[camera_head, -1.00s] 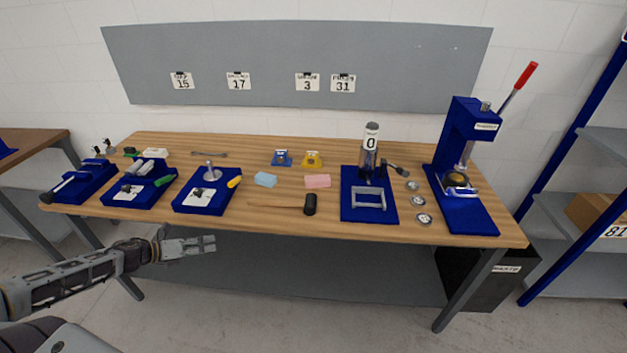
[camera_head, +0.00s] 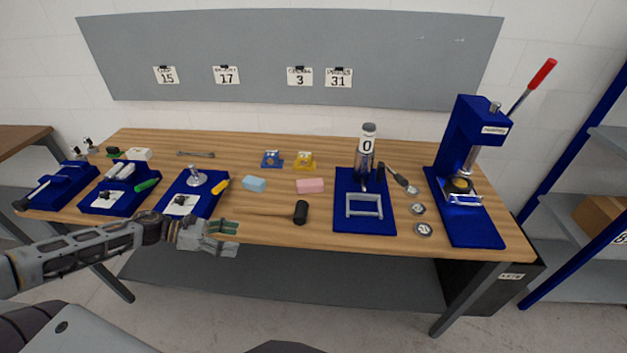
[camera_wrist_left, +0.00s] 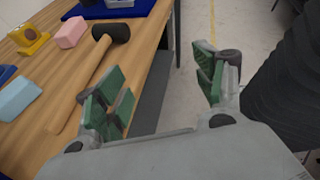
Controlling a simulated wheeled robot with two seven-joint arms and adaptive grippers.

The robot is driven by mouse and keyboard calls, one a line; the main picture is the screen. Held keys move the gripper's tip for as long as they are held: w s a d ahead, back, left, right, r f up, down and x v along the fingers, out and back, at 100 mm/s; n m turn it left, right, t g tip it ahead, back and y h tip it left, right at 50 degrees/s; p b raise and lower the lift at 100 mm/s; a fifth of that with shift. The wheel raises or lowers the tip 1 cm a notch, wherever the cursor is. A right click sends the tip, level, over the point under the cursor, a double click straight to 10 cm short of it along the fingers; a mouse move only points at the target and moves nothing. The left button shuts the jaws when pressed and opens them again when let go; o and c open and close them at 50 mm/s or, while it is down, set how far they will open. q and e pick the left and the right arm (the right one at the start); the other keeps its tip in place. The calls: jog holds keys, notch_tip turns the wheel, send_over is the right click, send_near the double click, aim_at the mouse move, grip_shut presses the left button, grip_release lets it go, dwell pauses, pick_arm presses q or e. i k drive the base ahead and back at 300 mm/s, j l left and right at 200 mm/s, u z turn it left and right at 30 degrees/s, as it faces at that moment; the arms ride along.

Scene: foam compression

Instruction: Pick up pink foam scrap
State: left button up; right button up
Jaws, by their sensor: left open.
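The pink foam scrap (camera_head: 310,186) is a small pink block lying on the wooden table, right of the blue foam block (camera_head: 254,184). In the left wrist view the pink foam scrap (camera_wrist_left: 71,32) is at the upper left, beyond the mallet. My left gripper (camera_head: 236,237) is at the table's front edge, left of and nearer than the foam. In the left wrist view its green-padded fingers (camera_wrist_left: 165,88) are wide apart with nothing between them. My right gripper is not in view.
A black-headed mallet (camera_head: 301,212) lies in front of the pink foam. A blue board with a metal frame (camera_head: 343,223) stands to its right, and a blue lever press (camera_head: 467,160) farther right. Blue trays (camera_head: 205,209) fill the left side. Yellow (camera_head: 304,162) and blue pieces stand behind.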

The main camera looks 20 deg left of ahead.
aim_at(316, 185)
jog(key=i, duration=1.1)
